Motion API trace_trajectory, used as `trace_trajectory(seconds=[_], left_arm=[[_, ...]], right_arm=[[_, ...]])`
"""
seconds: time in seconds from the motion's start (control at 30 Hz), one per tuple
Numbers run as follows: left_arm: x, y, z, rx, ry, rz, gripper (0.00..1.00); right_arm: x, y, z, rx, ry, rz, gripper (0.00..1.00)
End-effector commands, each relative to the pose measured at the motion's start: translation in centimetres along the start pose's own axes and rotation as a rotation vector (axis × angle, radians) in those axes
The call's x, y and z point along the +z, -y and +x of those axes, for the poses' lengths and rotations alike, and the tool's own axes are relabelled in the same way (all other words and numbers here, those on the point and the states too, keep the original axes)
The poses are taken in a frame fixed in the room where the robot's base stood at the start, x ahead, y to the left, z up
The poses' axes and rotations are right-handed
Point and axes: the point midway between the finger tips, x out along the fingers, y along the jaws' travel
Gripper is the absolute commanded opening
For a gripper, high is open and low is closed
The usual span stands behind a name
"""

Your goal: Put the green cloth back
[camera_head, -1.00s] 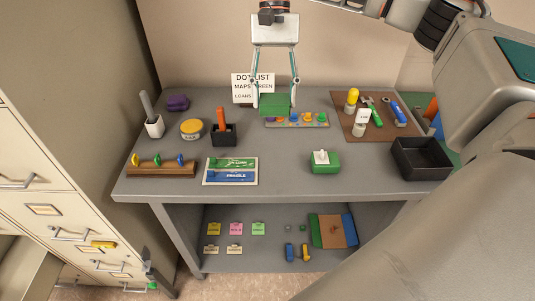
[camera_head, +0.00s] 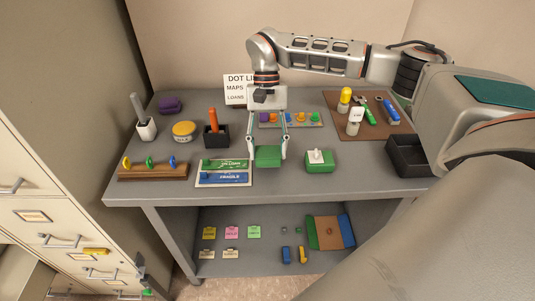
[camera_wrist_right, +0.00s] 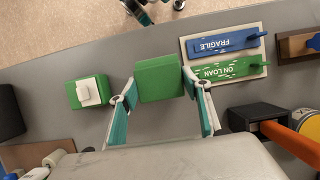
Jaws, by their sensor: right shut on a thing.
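The green cloth (camera_head: 268,157) is a folded, block-like piece. My right gripper (camera_head: 268,152) is shut on it from above, with one finger at each side, over the front middle of the tabletop. In the right wrist view the cloth (camera_wrist_right: 160,78) sits between the two teal-padded fingers. I cannot tell how high it is above the table. Part of what looks like my left gripper (camera_wrist_right: 152,10) shows at the top edge of the right wrist view, over the floor; its opening is unclear.
The grey table (camera_head: 385,183) holds a green box with a white knob (camera_head: 319,162) to the cloth's right. A board with green and blue tags (camera_head: 224,172) lies left. A purple cloth (camera_head: 171,105) lies back left.

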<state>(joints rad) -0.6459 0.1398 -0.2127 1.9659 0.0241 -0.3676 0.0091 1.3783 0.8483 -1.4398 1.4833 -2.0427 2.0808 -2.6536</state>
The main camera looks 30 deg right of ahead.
Motion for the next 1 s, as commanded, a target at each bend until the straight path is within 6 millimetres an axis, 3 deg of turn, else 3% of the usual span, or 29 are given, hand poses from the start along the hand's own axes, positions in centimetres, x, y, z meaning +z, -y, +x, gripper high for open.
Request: trace_trajectory(seconds=[0.13,0.53,0.57,0.6,1.0], left_arm=[[0.2,0.0,0.1,0.0,0.002,0.0,0.56],[0.7,-0.1,0.0,0.002,0.01,-0.001,0.56],[0.7,-0.1,0.0,0.002,0.01,-0.001,0.56],[0.7,-0.1,0.0,0.002,0.01,-0.001,0.56],[0.6,-0.1,0.0,0.001,0.009,-0.001,0.56]], right_arm=[[-0.7,0.0,1.9,0.0,0.003,0.0,0.31],[-0.9,0.0,2.3,0.0,0.0,-0.001,0.31],[-0.9,0.0,2.3,0.0,0.0,-0.001,0.53],[-0.9,0.0,2.3,0.0,0.0,-0.001,0.63],[-0.8,0.1,2.1,-0.001,0.0,-0.001,0.65]])
